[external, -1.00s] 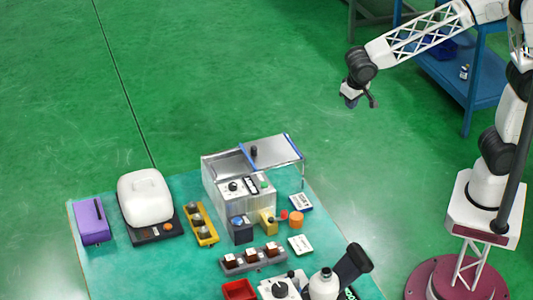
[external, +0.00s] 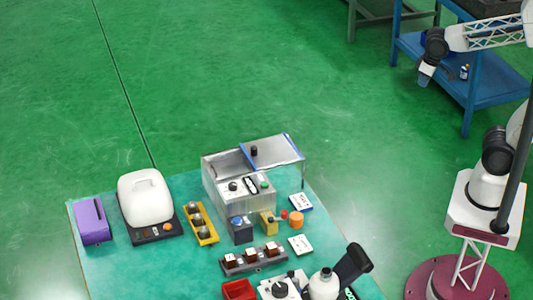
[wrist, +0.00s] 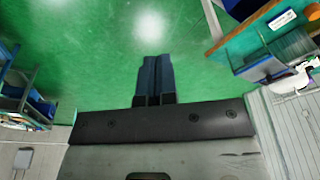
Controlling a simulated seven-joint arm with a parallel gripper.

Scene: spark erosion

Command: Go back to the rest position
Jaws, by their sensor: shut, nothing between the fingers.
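My gripper (external: 425,76) is at the upper right of the external view, raised in front of the blue shelf and well away from the work table. In the wrist view, its two dark fingers (wrist: 155,78) lie side by side with nothing between them. Only green floor shows beyond the fingertips.
A blue shelf unit (external: 500,85) stands near my arm. Open green floor lies between.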

